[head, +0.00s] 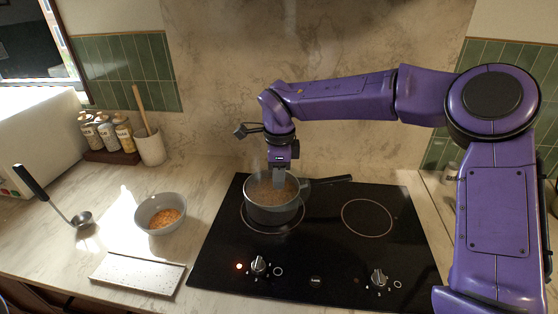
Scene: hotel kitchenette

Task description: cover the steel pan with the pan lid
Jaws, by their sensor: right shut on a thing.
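The steel pan (272,212) stands on the left rear ring of the black hob, its dark handle pointing right. Brown contents show inside its rim. My right gripper (279,184) points straight down over the pan, its fingertips at about rim height. It is shut on what appears to be the pan lid (261,188), which looks like clear glass and is hard to make out against the contents. I cannot tell whether the lid rests fully on the rim. My left gripper is not in view.
The hob (330,258) has a free ring at right and knobs in front. Left of it are a grey bowl (146,209) of orange food, a speckled tray (138,273), a ladle (82,218), a utensil crock (151,148) and spice jars (105,131). The wall is close behind.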

